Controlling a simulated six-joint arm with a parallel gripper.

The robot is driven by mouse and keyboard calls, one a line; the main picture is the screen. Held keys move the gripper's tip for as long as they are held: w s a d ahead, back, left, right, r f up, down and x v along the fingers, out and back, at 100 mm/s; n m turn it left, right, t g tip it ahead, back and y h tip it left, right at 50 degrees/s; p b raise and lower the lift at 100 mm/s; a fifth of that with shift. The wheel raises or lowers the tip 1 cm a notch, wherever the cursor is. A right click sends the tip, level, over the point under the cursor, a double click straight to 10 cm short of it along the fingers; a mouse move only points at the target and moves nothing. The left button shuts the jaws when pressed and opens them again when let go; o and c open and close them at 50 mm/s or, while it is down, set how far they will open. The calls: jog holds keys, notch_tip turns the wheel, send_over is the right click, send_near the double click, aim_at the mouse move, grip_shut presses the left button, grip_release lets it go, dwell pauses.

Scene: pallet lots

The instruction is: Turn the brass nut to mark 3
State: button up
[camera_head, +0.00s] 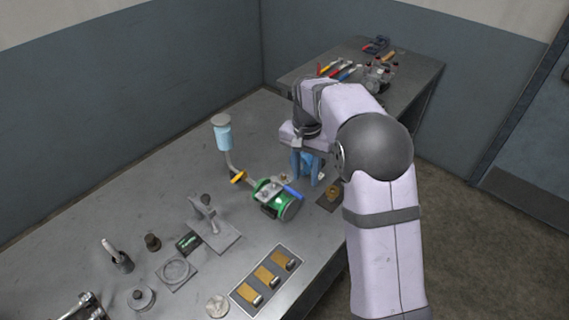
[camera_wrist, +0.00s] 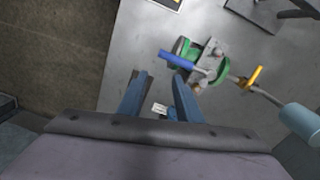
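A brass-coloured round piece (camera_head: 333,191), which looks like the brass nut, sits on a small dark plate (camera_head: 325,203) near the bench's right edge. Its marks are too small to read, and I cannot make it out in the wrist view. My gripper (camera_head: 308,182) has blue fingers and points down just left of and behind that piece, partly hidden by my arm. In the wrist view my gripper (camera_wrist: 160,86) is open, with a clear gap between the fingers. A small pale piece (camera_wrist: 159,108) shows in the gap; I cannot tell what it is.
A green device (camera_head: 270,203) with a blue handle (camera_wrist: 176,60) stands close to my fingers. A pipe with a yellow lever (camera_head: 238,177) leads to a light-blue cup (camera_head: 223,135). A tray with brass plates (camera_head: 245,294) lies at the front. Tools lie on a back table (camera_head: 420,75).

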jog(key=r+m+p, duration=0.1)
jog(key=m+p, duration=0.1)
send_over(285, 175)
jog(key=shift+w+a+r+m, duration=0.1)
jog(key=shift+w+r+m, duration=0.1)
jog(key=shift+m, duration=0.2)
jog(key=shift+s+f, duration=0.1)
jog(key=shift+f, duration=0.05)
jog(key=shift+f+p, duration=1.75)
jog(key=shift+f, duration=1.8)
grip_shut()
